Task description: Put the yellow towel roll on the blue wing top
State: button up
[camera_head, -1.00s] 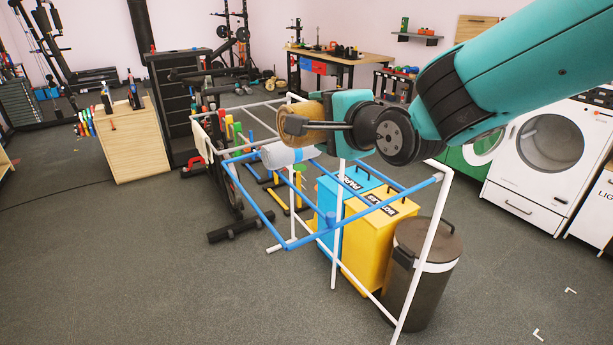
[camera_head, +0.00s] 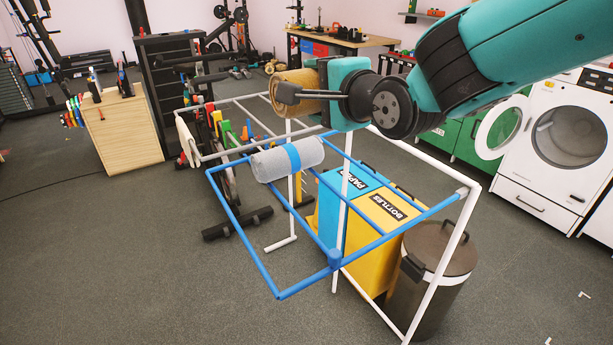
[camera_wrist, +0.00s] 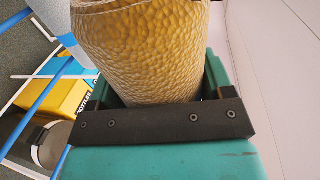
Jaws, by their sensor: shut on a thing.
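The yellow towel roll (camera_head: 298,76) is gripped in the air in the head view. Its textured surface fills the upper middle of the wrist view (camera_wrist: 145,50). My gripper (camera_head: 290,93) is shut on it, with a dark finger across its near side. The blue wing top (camera_head: 400,226) is the blue-barred frame on the near side of a drying rack. The roll appears above and behind this wing in the picture; they are apart. A grey towel roll with a blue band (camera_head: 270,165) lies on the wing's far left part.
The floor at front left is clear.

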jog(key=shift+w+a+r+p, duration=0.1)
jog(key=shift+w+r+p, duration=0.05)
jog(key=shift+w+p, duration=0.2)
jog(key=p, duration=0.3)
jog(key=w+r+p, duration=0.1)
jog(key=p, duration=0.2)
jog(key=shift+w+a, duration=0.15)
jog(key=shift+a, duration=0.15)
jog(key=p, duration=0.7)
jog(key=shift+w+a+h, duration=0.15)
jog(key=shift+w+h, duration=0.15)
jog(key=shift+w, duration=0.05)
jog(key=p, duration=0.7)
jog(key=shift+s, duration=0.4)
jog(key=p, duration=0.2)
jog(key=s+p, duration=0.1)
jog(key=p, duration=0.2)
jog(key=shift+s+d+f+y, duration=0.15)
jog(key=shift+d+f+y, duration=0.1)
jog(key=shift+y, duration=0.15)
jog(key=shift+s+f+p, duration=0.25)
jog(key=shift+f+p, duration=0.05)
jog(key=shift+p, duration=0.05)
notch_tip(320, 180, down, 20)
jog(key=b, duration=1.9)
jog(key=shift+f+b, duration=0.25)
jog(key=shift+b, duration=0.05)
jog(key=o, duration=1.1)
jog(key=shift+r, duration=0.1)
